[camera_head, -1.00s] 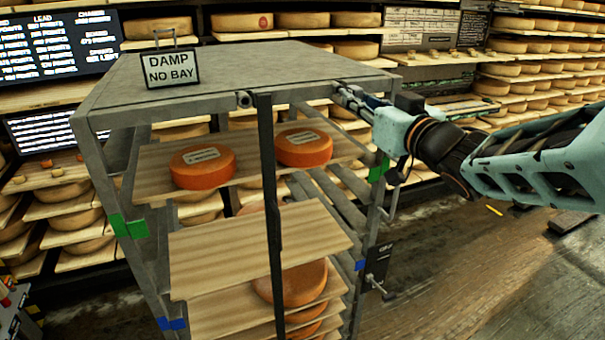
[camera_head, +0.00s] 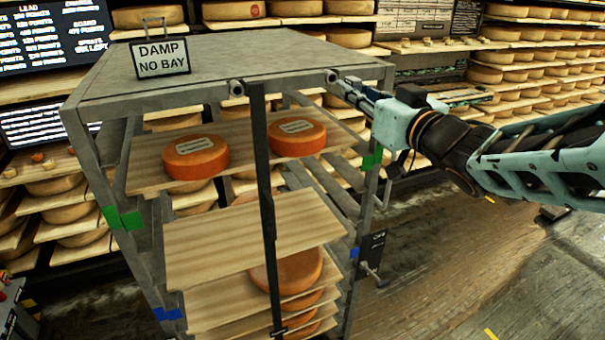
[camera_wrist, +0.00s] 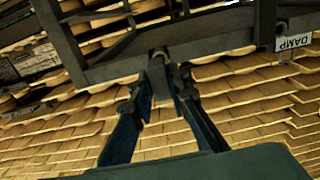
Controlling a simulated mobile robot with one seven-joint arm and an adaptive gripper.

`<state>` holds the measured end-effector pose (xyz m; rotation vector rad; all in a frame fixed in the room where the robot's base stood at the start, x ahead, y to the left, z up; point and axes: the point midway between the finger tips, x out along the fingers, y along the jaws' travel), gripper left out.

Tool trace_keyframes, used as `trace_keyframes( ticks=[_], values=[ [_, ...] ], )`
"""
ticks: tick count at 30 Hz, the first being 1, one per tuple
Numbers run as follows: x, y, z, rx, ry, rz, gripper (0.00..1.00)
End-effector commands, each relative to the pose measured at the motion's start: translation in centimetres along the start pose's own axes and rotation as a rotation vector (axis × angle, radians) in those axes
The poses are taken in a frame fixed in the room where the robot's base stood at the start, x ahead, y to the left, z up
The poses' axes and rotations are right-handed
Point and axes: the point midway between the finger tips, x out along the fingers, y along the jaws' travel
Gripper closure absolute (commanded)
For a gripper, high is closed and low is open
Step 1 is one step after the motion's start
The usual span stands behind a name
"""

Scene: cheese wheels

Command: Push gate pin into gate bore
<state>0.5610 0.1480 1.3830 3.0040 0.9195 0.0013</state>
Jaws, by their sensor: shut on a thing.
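My gripper (camera_head: 340,84) is at the front top beam of the grey rack (camera_head: 100,98), near its right end. It is shut on a small grey round piece, apparently the gate pin (camera_head: 331,76); the piece also shows between the fingertips in the wrist view (camera_wrist: 158,53). In that view it lies against or just in front of the beam; I cannot tell whether it touches. A similar round fitting, possibly the gate bore (camera_head: 237,88), sits on the beam further left, beside the top of the dark upright gate bar (camera_head: 265,190).
A "DAMP NO BAY" sign (camera_head: 160,59) stands on the rack top. Two orange cheese wheels (camera_head: 195,158) (camera_head: 297,138) lie on the upper board, with more below. A small black plate with a handle (camera_head: 373,245) is at the right post. Floor is open at right.

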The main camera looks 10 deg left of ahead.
Motion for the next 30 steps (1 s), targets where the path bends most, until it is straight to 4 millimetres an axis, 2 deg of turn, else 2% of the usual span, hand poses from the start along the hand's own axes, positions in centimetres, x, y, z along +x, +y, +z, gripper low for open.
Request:
trace_keyframes(
  ticks=[5, 17, 26, 30],
  values=[
    [-0.3, 0.0, -0.1, 0.000, 0.001, 0.000, 1.00],
    [-2.9, 0.1, -0.1, 0.001, 0.001, 0.002, 1.00],
    [-3.0, 0.0, -0.1, 0.000, 0.001, -0.001, 1.00],
    [-2.7, -0.8, -0.8, -0.001, 0.002, -0.033, 1.00]
  ],
)
